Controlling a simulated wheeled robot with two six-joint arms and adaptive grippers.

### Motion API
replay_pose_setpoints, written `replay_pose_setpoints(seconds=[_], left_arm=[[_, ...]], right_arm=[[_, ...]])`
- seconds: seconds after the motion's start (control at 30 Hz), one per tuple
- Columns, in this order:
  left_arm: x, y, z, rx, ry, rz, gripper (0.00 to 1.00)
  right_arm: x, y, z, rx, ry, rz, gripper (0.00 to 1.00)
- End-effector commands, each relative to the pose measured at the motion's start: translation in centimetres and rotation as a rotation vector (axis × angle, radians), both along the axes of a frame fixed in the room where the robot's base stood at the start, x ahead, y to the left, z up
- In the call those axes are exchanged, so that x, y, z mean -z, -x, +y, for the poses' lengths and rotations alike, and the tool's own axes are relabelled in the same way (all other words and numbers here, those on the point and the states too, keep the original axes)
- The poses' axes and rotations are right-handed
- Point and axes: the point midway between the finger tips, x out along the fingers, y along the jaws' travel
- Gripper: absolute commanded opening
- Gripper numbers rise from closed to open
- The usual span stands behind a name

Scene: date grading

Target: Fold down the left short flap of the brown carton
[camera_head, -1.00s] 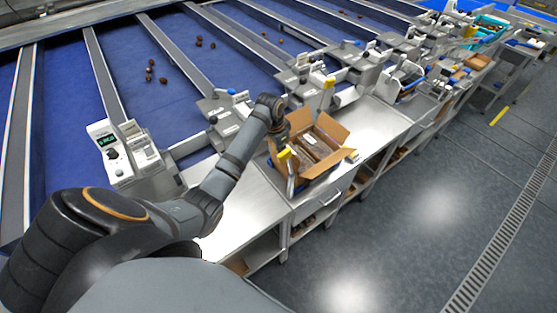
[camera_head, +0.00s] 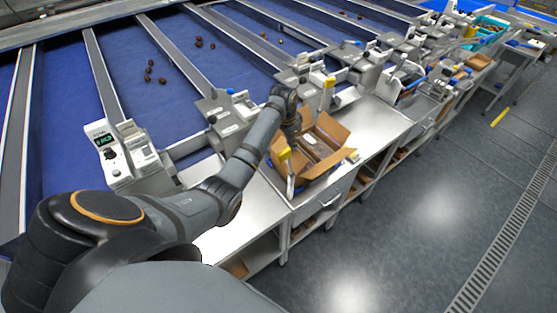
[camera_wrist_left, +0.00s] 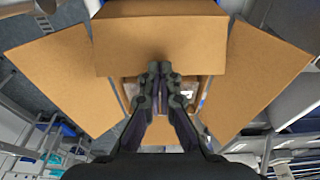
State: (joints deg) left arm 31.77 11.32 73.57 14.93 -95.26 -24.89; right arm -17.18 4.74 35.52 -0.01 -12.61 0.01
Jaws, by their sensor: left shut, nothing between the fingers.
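The brown carton (camera_head: 322,167) stands on the steel bench with flaps spread outward. In the left wrist view, one flap (camera_wrist_left: 160,35) spans the top of the picture, with a left flap (camera_wrist_left: 65,80) and a right flap (camera_wrist_left: 258,75) splayed to the sides. My left gripper (camera_wrist_left: 160,68) is shut and empty, its tips overlapping the lower part of the top flap; I cannot tell whether they touch it. In the head view my left gripper (camera_head: 291,131) is at the carton's far left side, partly hiding that edge. My right gripper is not in view.
The steel bench (camera_head: 372,125) has bare surface right of the carton. Yellow-capped posts (camera_head: 328,84) stand close behind and in front of it. Weighing stations (camera_head: 118,158) line the blue sorting belts (camera_head: 150,35), which carry several dates. A teal crate (camera_head: 488,30) is far right.

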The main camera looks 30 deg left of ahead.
Motion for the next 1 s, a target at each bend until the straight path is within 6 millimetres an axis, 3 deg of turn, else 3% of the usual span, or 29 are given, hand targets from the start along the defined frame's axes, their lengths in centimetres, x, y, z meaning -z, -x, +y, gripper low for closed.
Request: replay_pose_setpoints(seconds=[1.0], left_arm=[[3.8,0.0,0.0,0.0,0.0,0.0,0.0]], right_arm=[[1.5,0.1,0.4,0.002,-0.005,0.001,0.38]])
